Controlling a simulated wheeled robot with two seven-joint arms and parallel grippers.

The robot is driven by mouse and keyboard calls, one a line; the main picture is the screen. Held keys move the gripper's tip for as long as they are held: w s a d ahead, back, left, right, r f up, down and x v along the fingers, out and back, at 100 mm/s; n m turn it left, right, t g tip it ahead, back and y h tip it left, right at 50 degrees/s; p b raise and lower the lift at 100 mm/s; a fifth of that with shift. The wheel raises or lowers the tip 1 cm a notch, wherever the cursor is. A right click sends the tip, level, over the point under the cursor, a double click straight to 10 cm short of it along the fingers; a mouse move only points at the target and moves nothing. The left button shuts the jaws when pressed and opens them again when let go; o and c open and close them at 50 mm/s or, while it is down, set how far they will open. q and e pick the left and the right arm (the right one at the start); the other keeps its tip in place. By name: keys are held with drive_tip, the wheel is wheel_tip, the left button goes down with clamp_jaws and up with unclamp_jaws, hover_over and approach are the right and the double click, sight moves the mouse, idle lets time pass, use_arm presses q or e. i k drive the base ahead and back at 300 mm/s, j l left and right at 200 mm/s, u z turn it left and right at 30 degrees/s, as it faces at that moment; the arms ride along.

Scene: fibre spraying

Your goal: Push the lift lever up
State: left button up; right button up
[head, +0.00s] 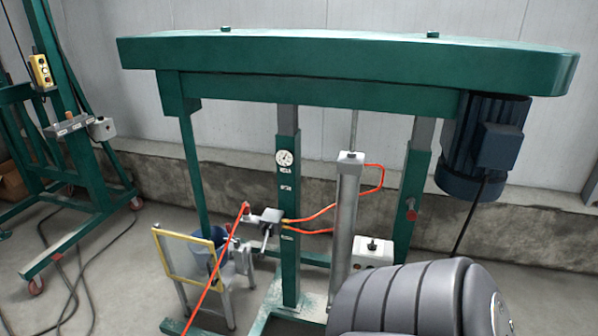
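The green machine (340,60) fills the upper middle, with a long beam on green posts. A small grey valve block (270,215) sits on the left side of the middle post. A short pale lever (265,240), which looks like the lift lever, points downward from the block. Orange hoses (318,213) run from the block toward the upright cylinder (343,225). Nothing touches the lever. Neither of my grippers is in view. A grey ribbed part of my own arm shows at the bottom right, well apart from the lever.
A yellow-framed panel (188,256) and a blue bucket (213,245) stand left of the post. A white box with a black switch (372,252) sits right of the cylinder. A dark blue motor (480,145) hangs at the right. A green frame with cables stands far left.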

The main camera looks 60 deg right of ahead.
sight(260, 256)
drive_tip(key=z, duration=1.6)
